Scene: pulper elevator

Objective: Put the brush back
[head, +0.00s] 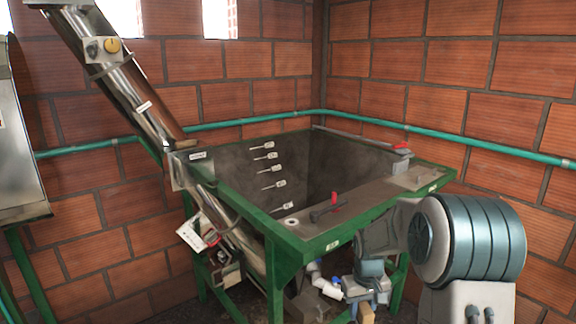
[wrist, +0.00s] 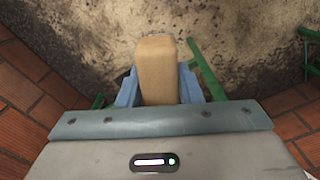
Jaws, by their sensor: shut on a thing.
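My gripper (head: 368,286) is low in front of the green-framed tank, at the lower middle of the head view. It is shut on a tan wooden block-like piece, which looks like the brush (head: 367,315); only a short end of it shows below the fingers. In the wrist view the blue fingers of my gripper (wrist: 157,88) clasp the tan brush (wrist: 157,62) from both sides, and it sticks out beyond them. No bristles show, and its lower part is hidden.
A grey tank (head: 335,170) in a green frame (head: 380,219) fills the middle. Brick walls close the back.

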